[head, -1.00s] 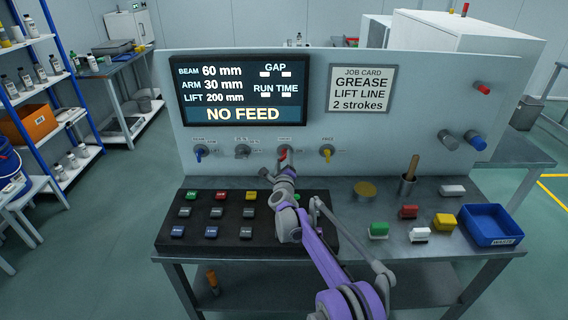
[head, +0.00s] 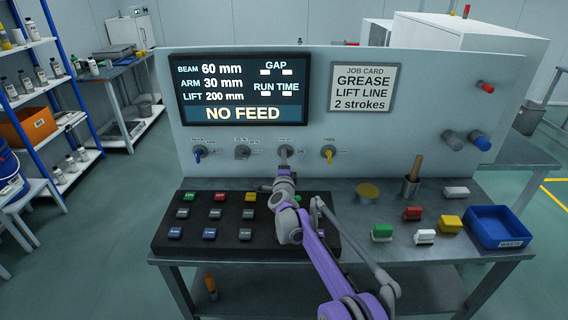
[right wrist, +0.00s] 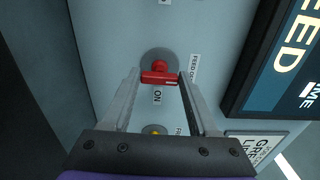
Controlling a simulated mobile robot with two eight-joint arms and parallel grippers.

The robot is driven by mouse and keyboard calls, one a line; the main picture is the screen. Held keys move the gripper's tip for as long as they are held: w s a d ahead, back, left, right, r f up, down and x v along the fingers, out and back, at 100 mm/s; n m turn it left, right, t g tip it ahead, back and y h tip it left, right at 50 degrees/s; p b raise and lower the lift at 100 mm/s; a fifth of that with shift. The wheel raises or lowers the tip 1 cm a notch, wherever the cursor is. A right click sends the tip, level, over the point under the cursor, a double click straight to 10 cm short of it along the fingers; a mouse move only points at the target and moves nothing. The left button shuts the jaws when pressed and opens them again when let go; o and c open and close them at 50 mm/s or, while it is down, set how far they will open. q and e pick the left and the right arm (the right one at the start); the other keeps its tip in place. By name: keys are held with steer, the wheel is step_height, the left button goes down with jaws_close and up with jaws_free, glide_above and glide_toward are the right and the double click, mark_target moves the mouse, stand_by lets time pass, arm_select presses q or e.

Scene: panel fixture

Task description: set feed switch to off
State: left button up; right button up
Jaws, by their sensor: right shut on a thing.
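The feed switch is a red handle (right wrist: 160,78) on a round grey plate on the upright panel, seen in the right wrist view. Labels beside it read FEED OFF and ON; I cannot tell for sure which one the handle points at. My right gripper (right wrist: 160,88) is shut on the red handle, one finger on each side. In the head view my right gripper (head: 285,172) is at the panel under the third switch's round plate (head: 285,151), and the red handle is hidden there. The screen (head: 240,90) reads NO FEED. My left gripper is not in view.
A blue switch (head: 199,153) and a grey one (head: 242,153) are to the left, a yellow one (head: 328,154) close on the right. A black button box (head: 165,248) lies below my arm. Loose blocks and a blue tray (head: 500,241) are on the right.

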stand_by(0.6)
steer(key=o, duration=1.4)
steer(key=s, duration=1.1)
steer(key=shift+b, duration=0.35)
steer(key=shift+w, duration=0.1)
